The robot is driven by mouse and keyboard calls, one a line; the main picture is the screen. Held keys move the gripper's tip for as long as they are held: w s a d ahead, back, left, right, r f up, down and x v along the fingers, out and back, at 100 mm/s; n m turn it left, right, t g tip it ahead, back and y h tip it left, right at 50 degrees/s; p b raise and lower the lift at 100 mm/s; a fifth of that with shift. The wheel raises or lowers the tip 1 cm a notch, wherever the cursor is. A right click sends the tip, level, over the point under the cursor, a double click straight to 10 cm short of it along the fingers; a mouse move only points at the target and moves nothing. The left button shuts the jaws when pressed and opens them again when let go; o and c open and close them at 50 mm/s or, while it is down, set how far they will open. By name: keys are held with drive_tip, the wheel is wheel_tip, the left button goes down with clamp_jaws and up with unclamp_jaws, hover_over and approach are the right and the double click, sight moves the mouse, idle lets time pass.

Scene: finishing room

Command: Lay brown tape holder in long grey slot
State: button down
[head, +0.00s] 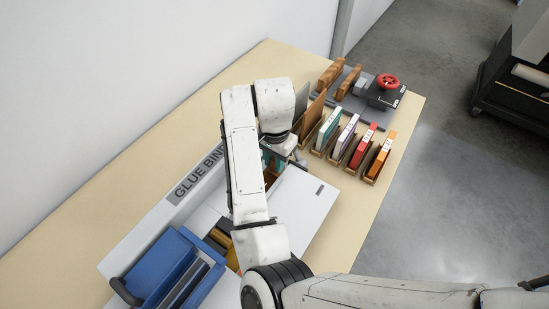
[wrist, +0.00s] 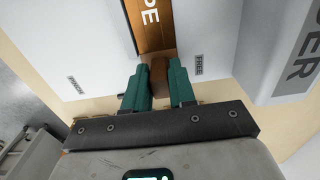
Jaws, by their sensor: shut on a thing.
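In the wrist view my gripper (wrist: 160,88) has its green fingers shut on a small brown block (wrist: 158,72), which I take to be the brown tape holder. The block is at the near end of an orange-brown strip with white letters (wrist: 150,25), between two pale machine panels. I cannot tell whether it touches the strip or the panels. In the head view my gripper (head: 272,158) is over the white glue binder (head: 312,200), mostly hidden by my arm. I cannot pick out the long grey slot with certainty.
Book-like blocks in wooden holders, including a red one (head: 363,146) and an orange one (head: 381,155), stand right of the binder. Behind them is a grey device with a red knob (head: 387,81). A blue unit (head: 160,262) is at the left. Bare tabletop (head: 130,190) runs along the wall.

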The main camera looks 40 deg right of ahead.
drive_tip(key=c, duration=1.2)
unclamp_jaws()
drive_tip(key=shift+r, duration=0.1)
drive_tip(key=shift+r+p, duration=3.45)
drive_tip(key=shift+r, duration=0.65)
wheel_tip(320, 180, up, 2)
drive_tip(key=shift+r, duration=0.25)
drive_tip(key=shift+s, duration=0.1)
